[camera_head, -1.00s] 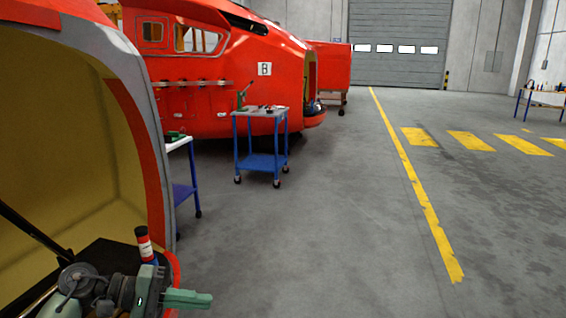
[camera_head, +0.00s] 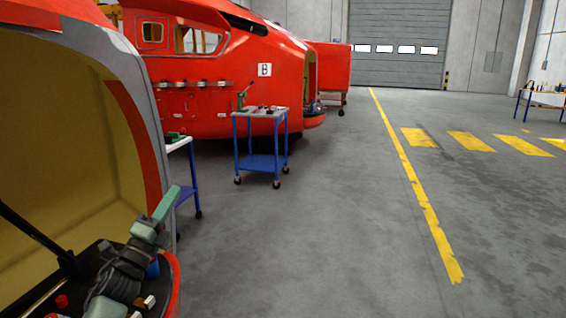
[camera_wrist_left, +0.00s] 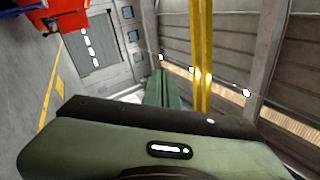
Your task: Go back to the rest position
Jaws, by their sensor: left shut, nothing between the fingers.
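My left gripper (camera_head: 167,203) is in the lower left of the head view, at the end of my arm. Its green fingers are together and empty, pointing up and to the right. It is in front of the open edge of the near red nosecone (camera_head: 135,120), above a dark ledge. In the left wrist view the shut green fingers (camera_wrist_left: 163,90) stand in the middle, with the hall's walls and ceiling behind. My right gripper is in neither view.
Small items, among them a red one (camera_head: 62,301), lie on the dark ledge by my arm. A blue trolley (camera_head: 262,163) stands in front of the red nosecone marked B (camera_head: 215,95). The grey floor (camera_head: 330,230) to the right is clear.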

